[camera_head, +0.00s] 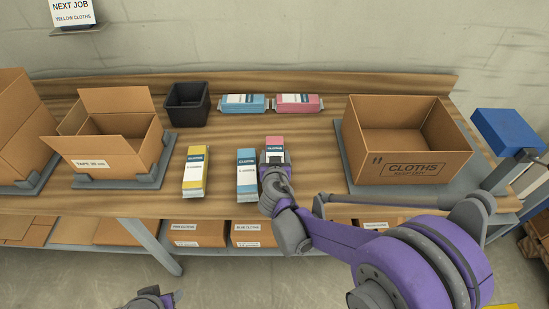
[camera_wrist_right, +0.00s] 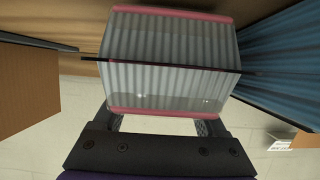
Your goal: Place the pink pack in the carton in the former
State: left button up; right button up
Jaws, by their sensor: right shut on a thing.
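The pink pack (camera_head: 275,142) is upright near the front of the bench, just right of an upright blue pack (camera_head: 247,172). My right gripper (camera_head: 275,160) is shut on the pink pack, and the gripper hides its lower part. In the right wrist view the pink pack (camera_wrist_right: 172,60) fills the space between the fingers. I cannot tell whether it touches the bench. The former, a grey holder (camera_head: 150,178), grips an open carton (camera_head: 110,145) with raised flaps at the left. My left gripper (camera_head: 152,298) shows only in part at the bottom edge.
A yellow pack (camera_head: 195,172) stands between the carton and the blue pack. Lying blue (camera_head: 242,104) and pink (camera_head: 297,104) packs are at the back beside a black bin (camera_head: 187,104). A large open CLOTHS box (camera_head: 410,168) stands right.

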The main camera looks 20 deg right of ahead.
jog(key=shift+f, duration=0.3)
jog(key=o, duration=1)
jog(key=shift+f, duration=0.1)
jog(key=shift+o, duration=0.5)
